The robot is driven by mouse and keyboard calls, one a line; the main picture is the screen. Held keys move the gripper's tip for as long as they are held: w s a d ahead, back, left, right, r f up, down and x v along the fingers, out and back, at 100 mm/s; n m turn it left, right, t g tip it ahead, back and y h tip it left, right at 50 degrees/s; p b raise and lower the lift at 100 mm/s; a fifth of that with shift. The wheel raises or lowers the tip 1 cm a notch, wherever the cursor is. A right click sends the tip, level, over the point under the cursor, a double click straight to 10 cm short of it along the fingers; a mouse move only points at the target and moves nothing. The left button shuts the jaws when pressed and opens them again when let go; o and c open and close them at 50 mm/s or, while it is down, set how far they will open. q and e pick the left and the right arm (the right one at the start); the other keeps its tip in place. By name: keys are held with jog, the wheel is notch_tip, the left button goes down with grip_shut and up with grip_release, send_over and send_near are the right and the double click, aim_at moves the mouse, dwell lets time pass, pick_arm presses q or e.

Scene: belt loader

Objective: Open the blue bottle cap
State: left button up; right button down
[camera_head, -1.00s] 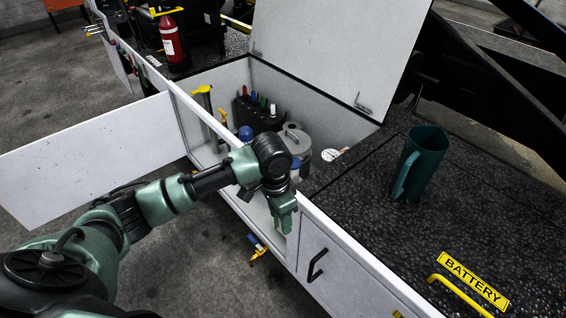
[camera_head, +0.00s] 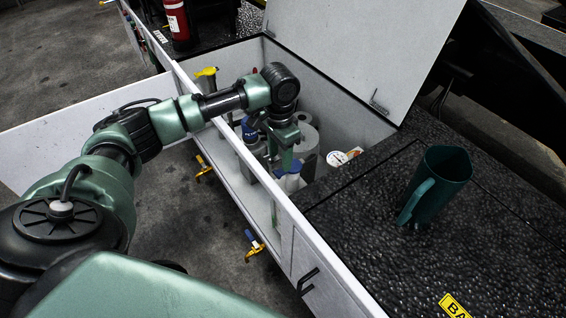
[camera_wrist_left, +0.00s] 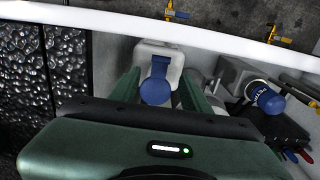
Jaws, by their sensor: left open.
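A pale bottle with a blue cap (camera_head: 292,168) stands in the open white compartment, just below my left gripper (camera_head: 283,158). In the left wrist view the blue cap (camera_wrist_left: 157,84) shows between the two green fingers of the open gripper (camera_wrist_left: 160,92), with the bottle's pale body (camera_wrist_left: 158,52) around and beyond it. I cannot tell whether the fingers touch the cap. A second blue-topped container (camera_head: 250,130) stands further left in the compartment; its printed blue top (camera_wrist_left: 268,98) is at the right of the left wrist view. My right gripper is not in view.
A grey canister (camera_head: 306,142) and a round gauge (camera_head: 338,158) are close to the gripper. The compartment's white front wall (camera_head: 262,178) runs under my left arm. The raised lid (camera_head: 365,45) stands behind. A green pitcher (camera_head: 436,185) is on the black top at right.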

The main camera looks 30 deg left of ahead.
aim_at(280, 172)
pick_arm(q)
notch_tip(280, 172, down, 4)
jog(key=shift+r, duration=0.1)
jog(key=shift+f, duration=0.55)
grip_shut()
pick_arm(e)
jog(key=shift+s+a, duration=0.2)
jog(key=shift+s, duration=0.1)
pick_arm(q)
jog(key=shift+r, duration=0.1)
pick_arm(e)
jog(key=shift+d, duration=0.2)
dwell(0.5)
